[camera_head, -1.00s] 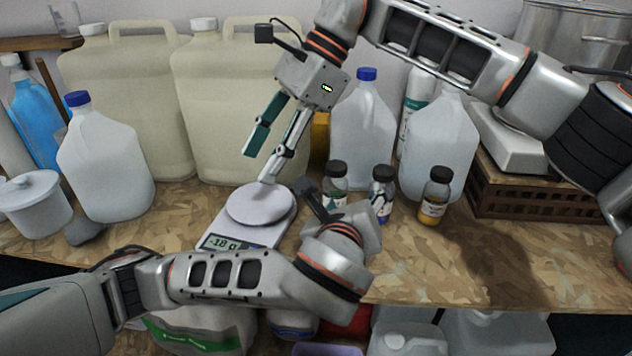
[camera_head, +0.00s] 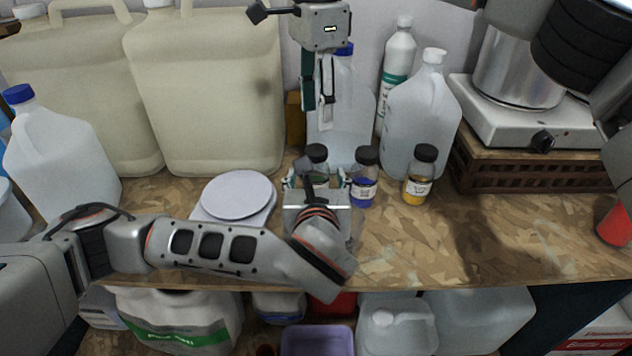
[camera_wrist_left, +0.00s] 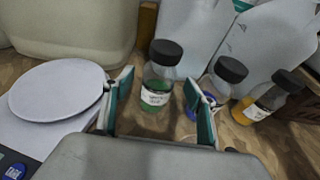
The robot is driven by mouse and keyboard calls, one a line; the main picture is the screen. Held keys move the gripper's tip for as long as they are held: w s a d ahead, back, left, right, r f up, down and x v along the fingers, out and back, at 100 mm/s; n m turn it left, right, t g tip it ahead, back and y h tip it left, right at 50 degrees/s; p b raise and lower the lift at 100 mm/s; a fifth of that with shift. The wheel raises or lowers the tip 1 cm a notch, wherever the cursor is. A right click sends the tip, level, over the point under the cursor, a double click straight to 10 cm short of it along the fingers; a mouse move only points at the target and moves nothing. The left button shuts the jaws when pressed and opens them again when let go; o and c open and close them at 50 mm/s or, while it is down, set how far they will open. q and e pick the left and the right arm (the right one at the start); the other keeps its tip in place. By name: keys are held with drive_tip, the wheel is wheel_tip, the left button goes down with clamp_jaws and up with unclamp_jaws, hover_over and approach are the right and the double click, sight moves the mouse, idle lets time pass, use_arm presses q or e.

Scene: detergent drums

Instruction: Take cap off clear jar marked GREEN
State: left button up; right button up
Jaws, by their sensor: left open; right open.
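The clear jar with green contents (camera_wrist_left: 156,90) stands upright on the bench, its black cap (camera_wrist_left: 165,52) on. In the head view its cap (camera_head: 317,152) shows just beyond my left gripper, which hides most of the body. My left gripper (camera_head: 316,182) is open and low, its fingers to either side of the jar in the wrist view (camera_wrist_left: 158,100), apart from it. My right gripper (camera_head: 318,100) is open and empty, pointing down above and behind the jar. A blue jar (camera_head: 364,178) and an orange jar (camera_head: 418,176) with black caps stand to the right.
A scale with a round pan (camera_head: 238,194) is left of my left gripper. Large cream canisters (camera_head: 215,95) and a clear jug (camera_head: 422,115) stand behind. A hot plate (camera_head: 520,118) sits on a crate at right. The bench's right front is clear.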

use_arm(q)
drive_tip(key=shift+w+f, duration=0.2)
drive_tip(key=shift+w, duration=0.4)
